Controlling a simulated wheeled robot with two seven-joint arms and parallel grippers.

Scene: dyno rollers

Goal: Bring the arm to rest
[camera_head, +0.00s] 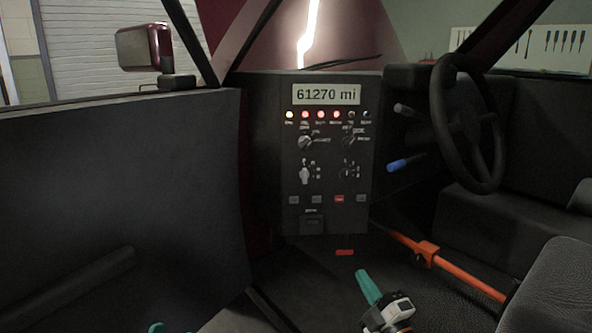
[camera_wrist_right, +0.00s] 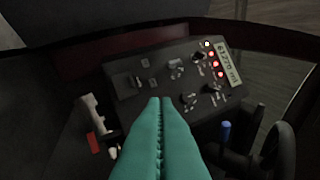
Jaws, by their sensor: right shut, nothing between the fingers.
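My right gripper (camera_head: 368,287) is in the lower middle of the head view, with teal fingers pointing up and away. In the right wrist view its fingers (camera_wrist_right: 159,135) lie side by side, shut and empty. It is apart from the dark control panel (camera_head: 328,185), below and in front of it. The panel also shows in the right wrist view (camera_wrist_right: 140,82), beyond the fingertips. Only a small teal tip of my left gripper (camera_head: 157,328) shows at the bottom edge; the rest is out of frame.
A steering wheel (camera_head: 468,123) and a blue-tipped lever (camera_head: 398,165) are right of the panel. An orange bar (camera_head: 455,273) slants across the lower right before a dark seat (camera_head: 560,290). The car door (camera_head: 120,190) fills the left. The panel's display (camera_head: 326,94) reads 61270 mi.

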